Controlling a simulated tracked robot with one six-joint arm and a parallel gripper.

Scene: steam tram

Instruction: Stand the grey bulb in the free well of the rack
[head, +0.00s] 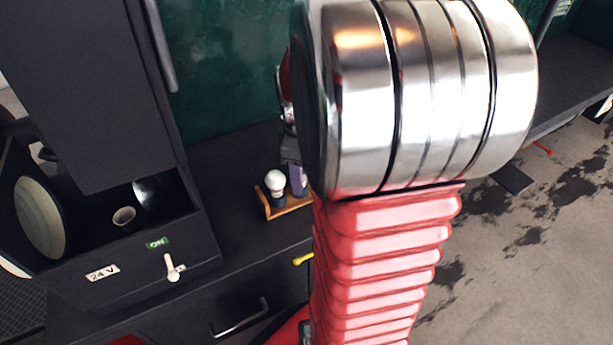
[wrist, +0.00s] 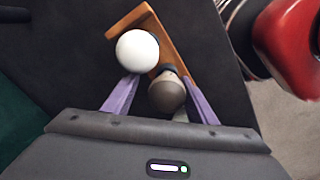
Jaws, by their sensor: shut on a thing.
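The wooden rack (wrist: 147,16) lies below my gripper in the wrist view and also shows in the head view (head: 292,207). A white bulb (wrist: 137,50) stands at its left side; it shows upright in the head view (head: 275,181). The grey bulb (wrist: 167,95) is between the purple fingers of my gripper (wrist: 161,80), which is shut on it, beside the white bulb. Its dark collar is over or at the rack; I cannot tell whether its base is in the well. In the head view my arm hides most of the gripper and the grey bulb.
A black box (head: 135,263) with a "24 V" label and a switch (head: 173,268) stands left of the rack. A dark cabinet door (head: 95,95) rises above it. The dark worktop (head: 235,190) between box and rack is bare.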

